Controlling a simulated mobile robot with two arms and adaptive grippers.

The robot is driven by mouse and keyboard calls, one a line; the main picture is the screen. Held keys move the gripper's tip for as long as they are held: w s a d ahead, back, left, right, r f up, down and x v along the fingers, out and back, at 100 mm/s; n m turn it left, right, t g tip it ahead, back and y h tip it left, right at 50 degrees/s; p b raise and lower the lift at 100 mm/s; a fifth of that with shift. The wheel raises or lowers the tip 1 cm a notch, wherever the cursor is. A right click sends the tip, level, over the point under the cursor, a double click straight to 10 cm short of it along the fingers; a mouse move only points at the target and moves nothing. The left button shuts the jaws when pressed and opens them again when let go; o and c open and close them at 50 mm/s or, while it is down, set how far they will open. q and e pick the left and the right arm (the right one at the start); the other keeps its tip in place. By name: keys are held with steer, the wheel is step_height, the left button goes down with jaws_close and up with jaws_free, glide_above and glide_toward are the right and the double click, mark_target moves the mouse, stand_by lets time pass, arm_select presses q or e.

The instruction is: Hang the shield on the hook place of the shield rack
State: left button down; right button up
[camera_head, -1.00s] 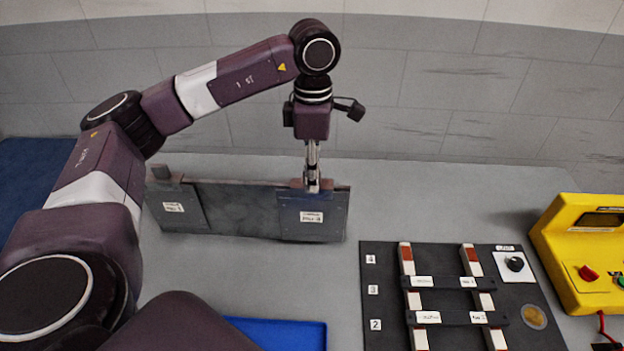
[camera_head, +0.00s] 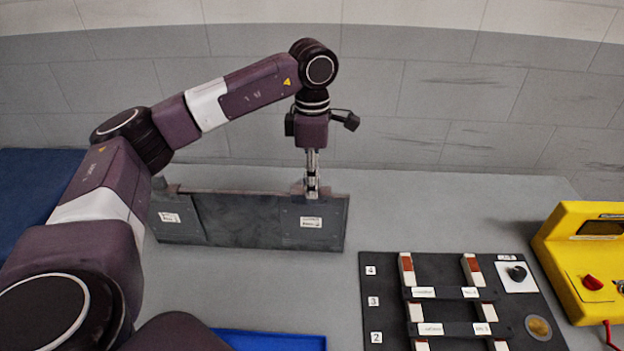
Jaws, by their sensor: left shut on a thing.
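A long dark grey panel (camera_head: 240,220), which looks like the shield rack, stands upright on the grey table. A dark plate (camera_head: 314,235) with a white label is at its right end. A similar labelled plate (camera_head: 180,233) is at its left end. My left gripper (camera_head: 312,192) points down and is shut at the top edge of the right plate, which looks like the shield. The fingertips partly cover the grip point. I cannot tell whether the plate rests on a hook. My right gripper is not in view.
A black board (camera_head: 380,310) with numbered labels, pale posts and dark crossbars lies at the front right. A yellow device (camera_head: 565,265) stands at the right edge. A blue tray (camera_head: 270,340) is at the front. The table behind and right of the panel is clear.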

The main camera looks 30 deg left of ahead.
arm_select(q)
steer(key=shift+f, duration=0.15)
steer(key=c, duration=1.6)
jaws_free()
step_height(320, 180, up, 12)
steer(key=shift+w+r, duration=0.1)
